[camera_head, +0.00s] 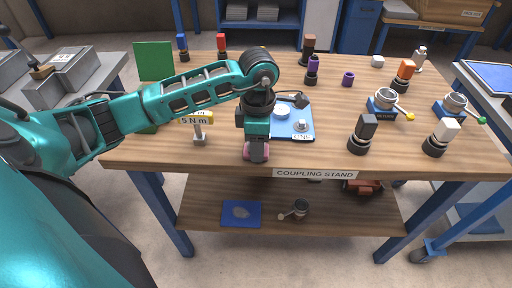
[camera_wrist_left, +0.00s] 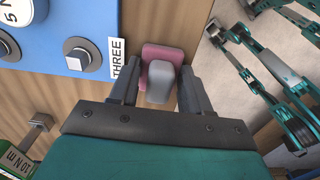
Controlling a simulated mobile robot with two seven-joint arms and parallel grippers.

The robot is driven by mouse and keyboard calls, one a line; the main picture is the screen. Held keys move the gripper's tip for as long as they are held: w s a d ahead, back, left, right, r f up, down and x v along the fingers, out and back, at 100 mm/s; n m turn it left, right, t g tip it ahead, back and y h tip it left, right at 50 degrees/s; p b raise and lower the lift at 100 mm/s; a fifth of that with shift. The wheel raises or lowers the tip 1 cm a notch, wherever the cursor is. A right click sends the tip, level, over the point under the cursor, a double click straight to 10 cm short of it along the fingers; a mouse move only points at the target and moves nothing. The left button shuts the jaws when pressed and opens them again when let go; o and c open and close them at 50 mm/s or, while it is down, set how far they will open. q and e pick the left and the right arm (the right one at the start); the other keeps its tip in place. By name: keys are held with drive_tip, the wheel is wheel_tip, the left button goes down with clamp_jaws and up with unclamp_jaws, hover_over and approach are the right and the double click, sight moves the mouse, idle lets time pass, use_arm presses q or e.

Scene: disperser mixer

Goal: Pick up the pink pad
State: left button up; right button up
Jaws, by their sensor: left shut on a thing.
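The pink pad (camera_wrist_left: 160,55) shows in the left wrist view between the fingers of my left gripper (camera_wrist_left: 145,85), with a grey block-like part (camera_wrist_left: 162,82) over it. In the head view the pink pad (camera_head: 250,157) shows at the front edge of the wooden table, just under my left gripper (camera_head: 257,150). The gripper points down and is shut on the pad. Much of the pad is hidden by the fingers in the head view. I cannot tell whether the pad touches the table.
A blue board (camera_head: 302,133) with round parts lies just right of my gripper. Several coloured-top couplers stand around the wooden table (camera_head: 180,160), including a black one (camera_head: 364,130) at right. The lower shelf (camera_head: 345,215) holds small parts.

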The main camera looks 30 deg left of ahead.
use_arm(q)
drive_tip(key=shift+c, duration=0.8)
